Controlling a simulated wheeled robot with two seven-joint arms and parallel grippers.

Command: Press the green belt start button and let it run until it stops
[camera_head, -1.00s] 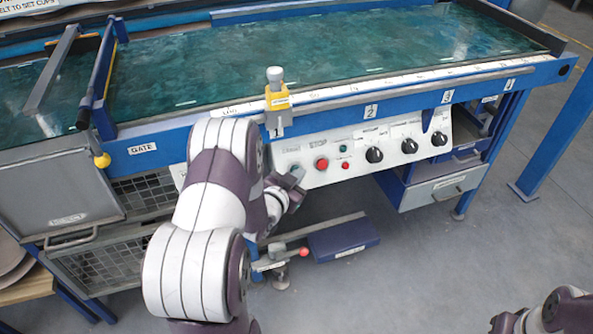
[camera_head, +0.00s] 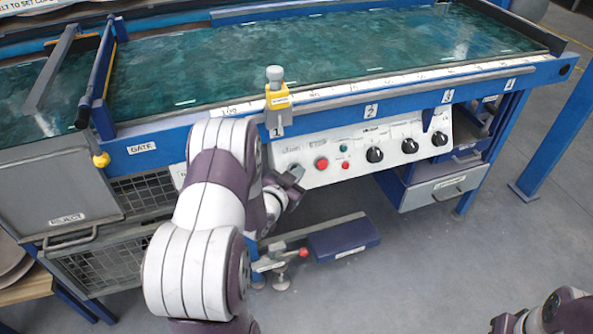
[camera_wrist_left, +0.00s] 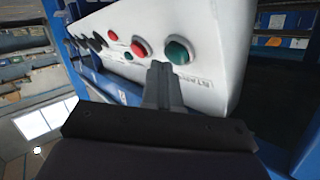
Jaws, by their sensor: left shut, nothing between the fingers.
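The green start button (camera_wrist_left: 178,51) is a round domed button on the white control panel, with a START label beside it in the left wrist view. In the head view it is mostly hidden around my left gripper (camera_head: 293,180). My left gripper is shut and empty, its fingertips (camera_wrist_left: 160,68) close to the panel, beside the green button's lower left in the wrist view. I cannot tell whether they touch. The green belt (camera_head: 330,50) lies above the panel. My right gripper does not show; only part of that arm is at the lower right.
A red stop button (camera_head: 321,163), smaller lamps and several black knobs (camera_head: 374,155) line the panel to the right. A yellow block (camera_head: 278,98) stands on the rail above my gripper. A blue pedal box (camera_head: 343,238) sits below. The floor at right is clear.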

